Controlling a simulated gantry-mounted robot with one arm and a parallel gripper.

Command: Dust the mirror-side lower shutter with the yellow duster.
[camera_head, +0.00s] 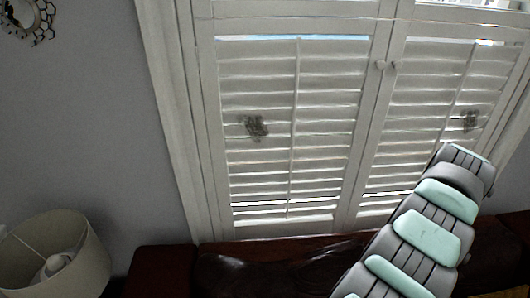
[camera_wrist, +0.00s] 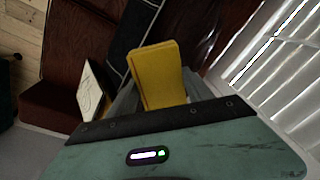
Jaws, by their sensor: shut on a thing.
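The mirror-side lower shutter (camera_head: 262,90) is the left of two white louvred panels in the head view, the one nearer the round mirror (camera_head: 42,22). A dark dusty smudge (camera_head: 254,128) marks its slats left of its vertical rod. In the wrist view my gripper (camera_wrist: 158,98) is shut on the yellow duster (camera_wrist: 156,72), a flat yellow block that sticks out beyond the grey fingers. White slats (camera_wrist: 285,75) run along the right of that view, apart from the duster; which panel they belong to I cannot tell. In the head view, my gripper and the duster are hidden.
The right shutter (camera_head: 425,100) has its own smudge (camera_head: 470,121). Small knobs (camera_head: 387,65) sit between the panels. A dark brown leather sofa (camera_head: 165,270) stands below the window, and a lampshade (camera_head: 55,250) at lower left.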

